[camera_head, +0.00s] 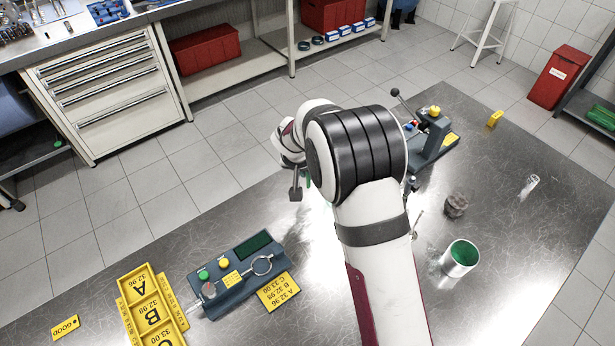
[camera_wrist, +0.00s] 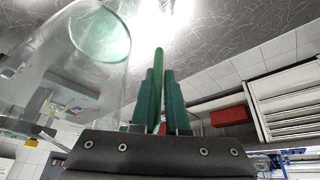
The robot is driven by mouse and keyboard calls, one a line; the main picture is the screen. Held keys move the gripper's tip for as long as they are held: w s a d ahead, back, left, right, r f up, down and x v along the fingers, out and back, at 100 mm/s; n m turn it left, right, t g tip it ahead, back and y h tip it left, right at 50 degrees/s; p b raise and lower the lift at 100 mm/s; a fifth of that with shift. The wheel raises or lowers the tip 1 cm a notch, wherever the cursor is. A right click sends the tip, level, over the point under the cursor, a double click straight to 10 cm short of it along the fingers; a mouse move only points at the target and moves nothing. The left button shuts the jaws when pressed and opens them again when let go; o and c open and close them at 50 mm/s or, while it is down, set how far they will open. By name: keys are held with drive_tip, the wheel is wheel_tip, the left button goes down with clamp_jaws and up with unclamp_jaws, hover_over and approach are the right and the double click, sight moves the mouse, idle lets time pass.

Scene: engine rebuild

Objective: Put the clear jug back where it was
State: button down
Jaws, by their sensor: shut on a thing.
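The clear jug (camera_wrist: 75,70) fills the left of the wrist view, close beside my fingers. It is see-through, with a green tint at its round end. My gripper (camera_wrist: 158,85) has green fingers shut on a narrow green piece, which looks like the jug's handle. The wrist view appears upside down, with the steel tabletop at its top. In the head view my arm hides the gripper and most or all of the jug, so the gap to the table cannot be told.
A metal cup with a green inside (camera_head: 460,258) stands right of my arm, near a dark lump (camera_head: 456,205) and a small clear tube (camera_head: 529,187). A lever fixture (camera_head: 433,140) stands behind. A gauge box (camera_head: 235,275) and yellow tray (camera_head: 150,305) lie at left.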

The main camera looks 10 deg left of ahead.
drive_tip(key=shift+f, duration=1.05)
drive_tip(key=c, duration=0.9)
unclamp_jaws()
